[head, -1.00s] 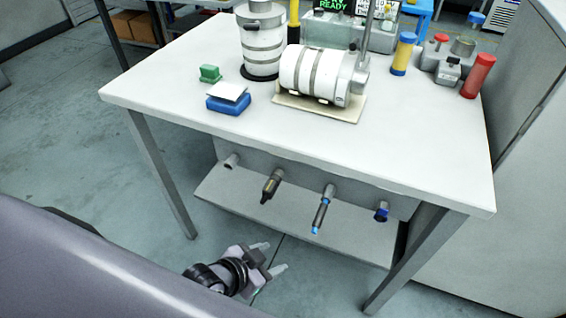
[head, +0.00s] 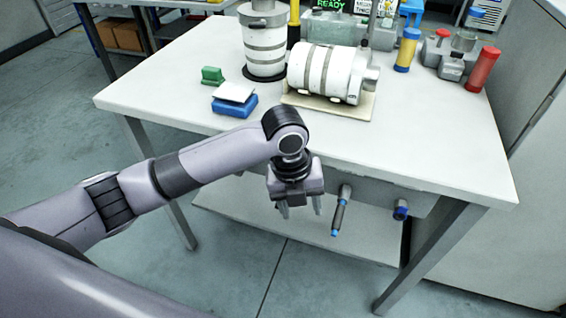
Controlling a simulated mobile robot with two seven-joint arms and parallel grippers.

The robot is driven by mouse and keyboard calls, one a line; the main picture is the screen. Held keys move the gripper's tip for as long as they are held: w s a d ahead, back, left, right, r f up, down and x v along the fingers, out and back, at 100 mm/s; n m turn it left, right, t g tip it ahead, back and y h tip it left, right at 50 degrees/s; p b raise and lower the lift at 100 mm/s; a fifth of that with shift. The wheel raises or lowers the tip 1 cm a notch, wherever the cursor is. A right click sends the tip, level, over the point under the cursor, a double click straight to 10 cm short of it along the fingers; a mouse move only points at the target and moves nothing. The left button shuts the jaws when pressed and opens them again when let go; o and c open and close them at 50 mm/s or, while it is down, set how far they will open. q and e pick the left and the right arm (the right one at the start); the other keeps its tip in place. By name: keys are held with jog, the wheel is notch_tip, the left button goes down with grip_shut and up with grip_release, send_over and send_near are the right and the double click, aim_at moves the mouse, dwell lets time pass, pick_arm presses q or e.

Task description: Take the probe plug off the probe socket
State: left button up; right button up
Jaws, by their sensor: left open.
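My left gripper (head: 300,210) is open and empty, fingers pointing down, in front of the table's front edge. My right gripper is not in view. Under the tabletop, a slim dark tool with a blue tip (head: 339,212) hangs from a grey holder, just right of my left gripper. A short blue-ended piece (head: 401,210) sits in a holder farther right. My left arm and gripper hide the left part of this row. I cannot tell which piece is the probe plug or its socket.
The white table (head: 440,160) bears an upright white canister (head: 264,50), a lying white cylinder (head: 318,72) on a beige base, a blue block (head: 234,105), a green block (head: 213,75), and a red cylinder (head: 482,70). A table leg (head: 430,260) stands right. Floor is clear in front.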

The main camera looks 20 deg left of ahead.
pick_arm(q)
jog(key=w+a+r+m+y, duration=0.1)
jog(key=w+a+r+m, duration=0.1)
jog(key=w+a+r+m+y, duration=0.1)
jog(key=w+a+r+m, duration=0.1)
jog(key=a+r, duration=0.1)
jog(key=shift+w, duration=0.4)
jog(key=shift+a+f, duration=0.1)
jog(key=shift+f, duration=3.35)
grip_shut()
jog(key=shift+s+r+p, duration=0.1)
jog(key=shift+s+p, duration=1.15)
jog(key=shift+p, duration=0.05)
jog(key=shift+s+a+p, duration=0.1)
jog(key=shift+s+p, duration=0.9)
jog(key=shift+s, duration=0.1)
